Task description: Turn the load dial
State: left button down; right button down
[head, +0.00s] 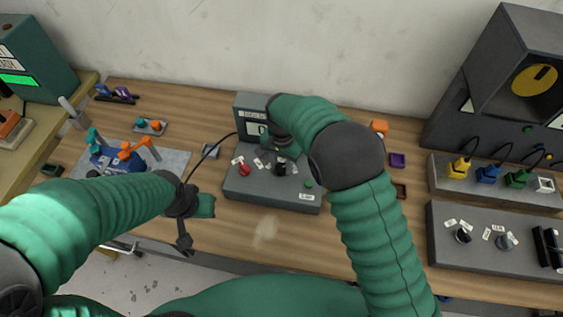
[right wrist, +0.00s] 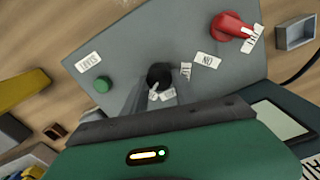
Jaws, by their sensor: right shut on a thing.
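A grey control box stands on the wooden bench, with its sloped panel (head: 262,190) facing me. A black dial (head: 281,169) sits mid-panel; in the right wrist view the black dial (right wrist: 159,76) has a light pointer mark and small white labels around it. My right gripper (head: 280,158) reaches down from above and is shut on this dial; its fingers (right wrist: 155,92) are blurred and partly hidden. A red knob (right wrist: 231,26) and a green button (right wrist: 102,84) flank the dial. My left gripper (head: 185,238) hangs near the bench's front edge, away from the box; its jaws are unclear.
A cable runs from the box to the left. A blue and orange device (head: 125,158) sits on a grey mat at left. A purple bin (head: 397,160) and an orange block (head: 379,126) lie right of the box. Grey panels with knobs (head: 462,236) stand farther right. Bench front is clear.

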aim_at(281, 165)
jog(key=shift+w+r, duration=0.25)
jog(key=shift+w, duration=0.05)
jog(key=c, duration=1.2)
grip_release()
jog(key=shift+o, duration=1)
jog(key=shift+s+f, duration=0.1)
jog(key=shift+f, duration=0.05)
notch_tip(281, 165, up, 17)
jog(key=b, duration=0.1)
jog(key=shift+f, duration=0.2)
